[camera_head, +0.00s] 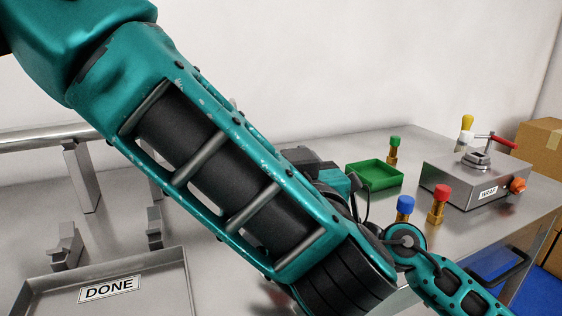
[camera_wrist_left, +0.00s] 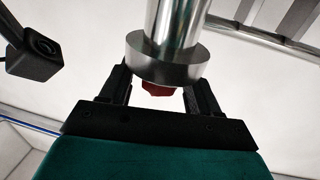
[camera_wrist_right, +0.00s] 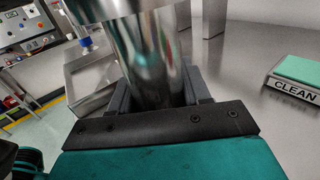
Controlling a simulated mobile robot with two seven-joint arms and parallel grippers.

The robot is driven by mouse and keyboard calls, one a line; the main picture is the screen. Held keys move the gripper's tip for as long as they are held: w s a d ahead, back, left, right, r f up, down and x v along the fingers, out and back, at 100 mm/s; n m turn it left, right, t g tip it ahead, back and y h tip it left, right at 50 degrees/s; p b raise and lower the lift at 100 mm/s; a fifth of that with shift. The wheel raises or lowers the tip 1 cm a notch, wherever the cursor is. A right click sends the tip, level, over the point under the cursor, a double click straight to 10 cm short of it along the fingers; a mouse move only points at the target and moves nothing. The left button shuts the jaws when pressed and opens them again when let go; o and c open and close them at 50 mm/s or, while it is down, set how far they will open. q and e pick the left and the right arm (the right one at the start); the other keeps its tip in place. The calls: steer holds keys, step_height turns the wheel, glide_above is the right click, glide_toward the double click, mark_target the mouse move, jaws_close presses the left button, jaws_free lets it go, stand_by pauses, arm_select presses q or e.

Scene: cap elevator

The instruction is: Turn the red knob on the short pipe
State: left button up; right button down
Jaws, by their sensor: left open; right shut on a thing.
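In the left wrist view a steel pipe (camera_wrist_left: 178,25) with a wide round flange (camera_wrist_left: 165,60) comes down between the fingers of my left gripper (camera_wrist_left: 158,88). A red knob (camera_wrist_left: 158,90) shows just below the flange, between the two fingers, mostly hidden. The left gripper is open, with a finger on each side of the knob; contact is not clear. In the right wrist view my right gripper (camera_wrist_right: 160,95) is shut on a steel pipe (camera_wrist_right: 148,60). Whether both views show the same pipe is not clear. Neither gripper's fingers show in the head view, where my arm covers the middle.
Brass pieces with red (camera_head: 437,205), blue (camera_head: 404,206) and green (camera_head: 394,150) tops stand on the table by a green tray (camera_head: 374,175). A steel device (camera_head: 470,180) with levers stands at right. A DONE tray (camera_head: 150,272) lies front left. A CLEAN tray (camera_wrist_right: 294,85) shows right.

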arm_select(q)
steer(key=shift+c, duration=0.4)
steer(key=c, duration=0.9)
steer(key=shift+m+h, duration=0.4)
steer(key=shift+h, duration=0.2)
steer(key=m+h, duration=0.3)
steer(key=h, duration=0.2)
steer(key=shift+a, duration=0.1)
steer(key=shift+s+d+m+h, duration=0.1)
steer(key=shift+d+m+h, duration=0.1)
steer(key=shift+m+h, duration=0.45)
steer(key=shift+d+m+h, duration=0.15)
steer(key=shift+m+h, duration=0.3)
steer(key=shift+h, duration=0.6)
steer(key=shift+a+g, duration=0.15)
steer(key=shift+g, duration=0.15)
